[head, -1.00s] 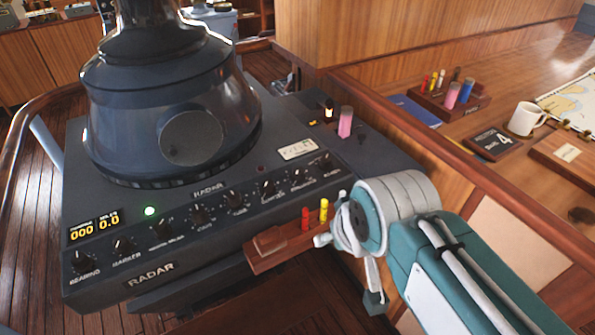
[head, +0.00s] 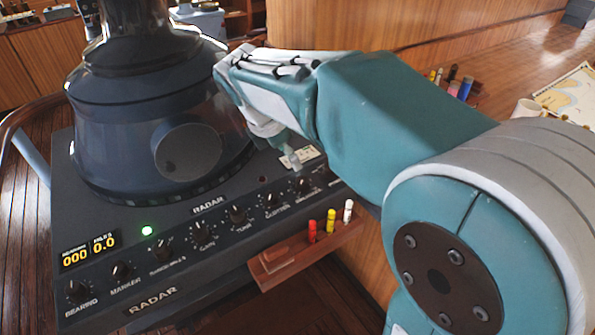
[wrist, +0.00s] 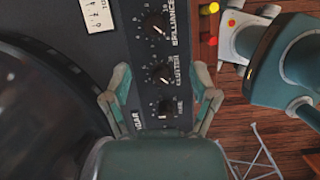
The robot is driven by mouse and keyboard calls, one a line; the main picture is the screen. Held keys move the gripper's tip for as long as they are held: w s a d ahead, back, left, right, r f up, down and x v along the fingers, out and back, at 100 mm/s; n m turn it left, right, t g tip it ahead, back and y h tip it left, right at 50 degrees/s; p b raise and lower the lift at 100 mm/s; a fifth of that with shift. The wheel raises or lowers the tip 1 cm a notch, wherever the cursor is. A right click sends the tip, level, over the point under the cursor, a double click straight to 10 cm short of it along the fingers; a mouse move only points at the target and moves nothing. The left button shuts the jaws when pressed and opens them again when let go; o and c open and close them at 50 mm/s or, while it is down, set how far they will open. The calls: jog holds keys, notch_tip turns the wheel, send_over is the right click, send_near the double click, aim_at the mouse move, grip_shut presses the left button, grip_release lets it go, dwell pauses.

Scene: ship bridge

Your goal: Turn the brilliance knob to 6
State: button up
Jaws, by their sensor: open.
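The brilliance knob (wrist: 155,25) is a small black dial with a white pointer mark, at the top of the wrist view. Its exact setting is too small to read. In the head view the brilliance knob (head: 303,184) shows just below my gripper (head: 291,158), at the right of the radar panel. In the wrist view my gripper (wrist: 161,78) is open and empty, its two fingers on either side of the panel strip around the clutter knob (wrist: 160,74). The brilliance knob lies beyond the fingertips in that picture. I cannot tell the height above the panel.
The radar console (head: 120,200) carries a row of knobs. The large viewing hood (head: 150,120) rises beside my gripper. A wooden holder (head: 290,262) with red, yellow and white markers sits along the panel's front edge. My forearm hides the panel's right end.

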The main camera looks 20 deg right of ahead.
aim_at(301, 179)
jog(key=shift+n, duration=0.5)
jog(key=x, duration=1.1)
jog(key=shift+w+a, duration=0.25)
jog(key=shift+w, duration=0.15)
grip_shut()
